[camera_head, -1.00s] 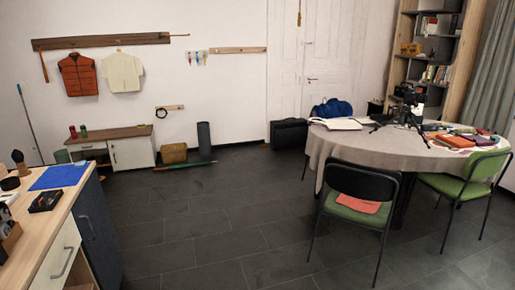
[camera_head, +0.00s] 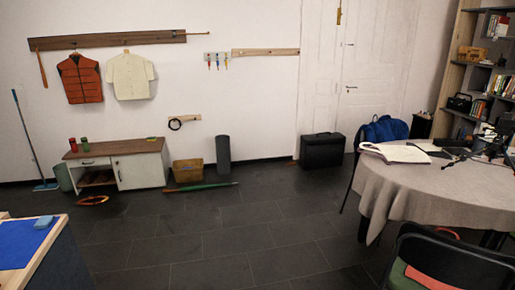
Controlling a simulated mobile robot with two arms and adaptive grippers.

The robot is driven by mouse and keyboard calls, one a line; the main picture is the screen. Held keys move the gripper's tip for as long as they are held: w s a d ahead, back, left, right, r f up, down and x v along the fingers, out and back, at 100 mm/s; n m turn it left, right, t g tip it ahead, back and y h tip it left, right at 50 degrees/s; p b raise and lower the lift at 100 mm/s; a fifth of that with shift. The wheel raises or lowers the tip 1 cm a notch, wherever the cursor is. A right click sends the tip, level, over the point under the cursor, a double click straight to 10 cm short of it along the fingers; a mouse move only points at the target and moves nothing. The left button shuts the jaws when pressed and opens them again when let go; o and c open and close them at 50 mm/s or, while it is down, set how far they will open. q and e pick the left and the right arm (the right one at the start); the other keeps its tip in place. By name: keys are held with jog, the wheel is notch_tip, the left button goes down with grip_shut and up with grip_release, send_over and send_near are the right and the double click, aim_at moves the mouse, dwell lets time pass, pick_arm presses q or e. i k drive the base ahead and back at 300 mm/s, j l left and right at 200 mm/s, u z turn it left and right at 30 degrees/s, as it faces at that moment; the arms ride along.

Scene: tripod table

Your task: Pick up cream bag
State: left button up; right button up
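I cannot make out a cream bag in this view. The cream-coloured thing on the wall is a short-sleeved shirt (camera_head: 130,76), hanging beside an orange vest (camera_head: 81,80). A blue bag (camera_head: 383,130) shows behind the round table, and a black case (camera_head: 322,150) stands on the floor by the wall. Neither of my grippers is in view.
The round table with a beige cloth (camera_head: 410,195) is at the right, with a black chair (camera_head: 440,258) in front. A counter corner (camera_head: 45,260) is at lower left. The middle floor is clear.

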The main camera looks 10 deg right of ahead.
aim_at(398, 153)
jog(key=i+z, duration=0.2)
jog(key=i, duration=0.7)
jog(key=i+j+z, duration=0.15)
jog(key=i, duration=0.75)
jog(key=i+z, duration=0.2)
jog(key=i, duration=0.4)
jog(key=i+j+z, duration=0.1)
jog(key=i+z, duration=0.15)
jog(key=i, duration=0.4)
jog(key=i+j+z, duration=0.2)
jog(key=i, duration=0.4)
